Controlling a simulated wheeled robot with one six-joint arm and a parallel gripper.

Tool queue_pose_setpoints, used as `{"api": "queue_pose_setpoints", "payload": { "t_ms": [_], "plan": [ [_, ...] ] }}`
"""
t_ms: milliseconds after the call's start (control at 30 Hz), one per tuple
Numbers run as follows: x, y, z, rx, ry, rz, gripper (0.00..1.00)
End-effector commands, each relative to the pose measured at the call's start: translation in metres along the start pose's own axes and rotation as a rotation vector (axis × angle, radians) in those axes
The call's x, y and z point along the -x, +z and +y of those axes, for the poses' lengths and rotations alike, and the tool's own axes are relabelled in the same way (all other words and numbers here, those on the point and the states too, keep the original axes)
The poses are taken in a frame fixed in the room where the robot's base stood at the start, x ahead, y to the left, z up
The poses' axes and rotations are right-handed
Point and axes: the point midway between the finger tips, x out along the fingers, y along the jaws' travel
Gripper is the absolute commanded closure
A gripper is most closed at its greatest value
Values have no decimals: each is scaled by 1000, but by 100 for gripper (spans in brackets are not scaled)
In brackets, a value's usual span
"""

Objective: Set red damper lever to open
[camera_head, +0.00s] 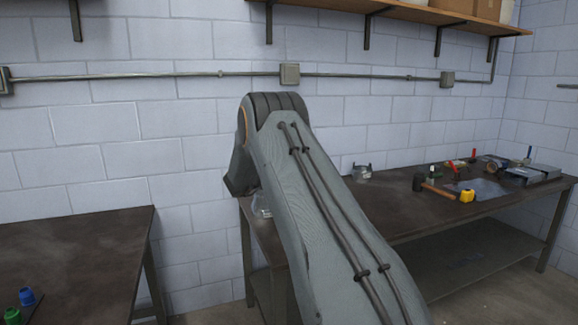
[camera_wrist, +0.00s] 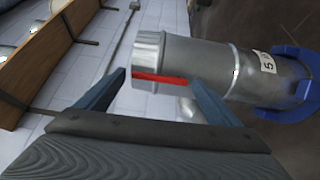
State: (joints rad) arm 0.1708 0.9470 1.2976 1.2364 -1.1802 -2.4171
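The duct has a white label (camera_wrist: 265,61) and sits at a blue holder (camera_wrist: 290,98) on the right. In the head view my arm hides the gripper, lever and duct.
In the head view a dark workbench (camera_head: 415,222) on the right carries a mallet (camera_head: 432,187), a yellow tape measure (camera_head: 467,195) and other tools. A dark table (camera_head: 85,250) at left holds blue and green items. A shelf (camera_head: 400,10) hangs above.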

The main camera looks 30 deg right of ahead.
Motion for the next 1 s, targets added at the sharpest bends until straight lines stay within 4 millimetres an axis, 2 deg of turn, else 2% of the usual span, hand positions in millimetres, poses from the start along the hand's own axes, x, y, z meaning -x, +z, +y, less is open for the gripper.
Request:
{"api": "queue_pose_setpoints", "payload": {
  "t_ms": [267, 700, 1000],
  "plan": [
    [7, -1, 0, -1, 0, 2, 13],
    [70, -1, 0, -1, 1, 2, 13],
    [78, 0, 0, 0, 0, 0, 13]
  ]
}}
